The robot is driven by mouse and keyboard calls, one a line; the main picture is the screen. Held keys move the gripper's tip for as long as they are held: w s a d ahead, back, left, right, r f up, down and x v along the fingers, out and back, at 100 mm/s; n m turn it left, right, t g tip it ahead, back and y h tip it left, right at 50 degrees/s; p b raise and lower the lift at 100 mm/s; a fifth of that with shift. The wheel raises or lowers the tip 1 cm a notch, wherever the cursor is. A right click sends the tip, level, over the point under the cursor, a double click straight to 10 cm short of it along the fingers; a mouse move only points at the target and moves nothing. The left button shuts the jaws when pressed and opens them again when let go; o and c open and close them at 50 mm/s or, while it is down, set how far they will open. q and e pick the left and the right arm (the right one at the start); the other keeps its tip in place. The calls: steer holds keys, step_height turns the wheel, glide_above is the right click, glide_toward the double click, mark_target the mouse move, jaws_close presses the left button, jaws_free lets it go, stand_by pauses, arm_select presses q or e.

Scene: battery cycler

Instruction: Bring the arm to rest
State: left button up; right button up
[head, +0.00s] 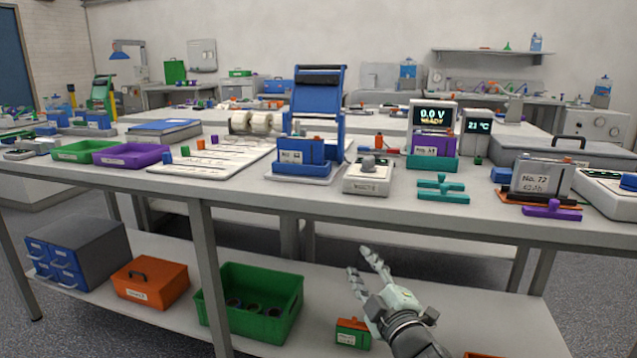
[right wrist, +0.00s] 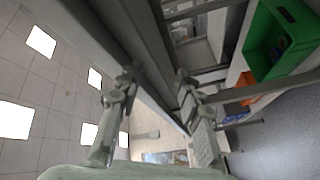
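My right gripper (head: 365,268) is in front of the table, below the level of its top and above the lower shelf. Its two fingers are spread apart with nothing between them. In the right wrist view the fingers of this gripper (right wrist: 155,90) also stand wide apart and empty, beside the grey underside and edge of the table. My left gripper does not show in either view.
The table (head: 330,212) has a blue-framed device (head: 318,110), a 0.0 V display unit (head: 433,125) and trays on top. The lower shelf (head: 190,315) holds a green crate (head: 255,318), an orange box (head: 150,285) and blue drawers (head: 55,265). Grey floor lies in front.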

steer(key=s+d+f+m+g+h, duration=0.35)
steer(key=s+d+f, duration=0.25)
steer(key=f, duration=0.5)
steer(key=s+d+f+m+g+h, duration=0.25)
steer(key=s+d+f+m, duration=0.3)
steer(key=f, duration=0.45)
steer(key=s+d+f+m+g, duration=0.2)
steer(key=s+f, duration=0.4)
steer(key=s, duration=0.6)
steer(key=s+d+f+m+g, duration=0.2)
steer(key=s+d+f+g, duration=0.2)
steer(key=s, duration=0.8)
step_height(320, 180, down, 3)
steer(key=g, duration=0.2)
steer(key=shift+d+m+g+h, duration=0.25)
steer(key=shift+m+g+h, duration=0.05)
steer(key=shift+g, duration=0.1)
steer(key=shift+c, duration=0.5)
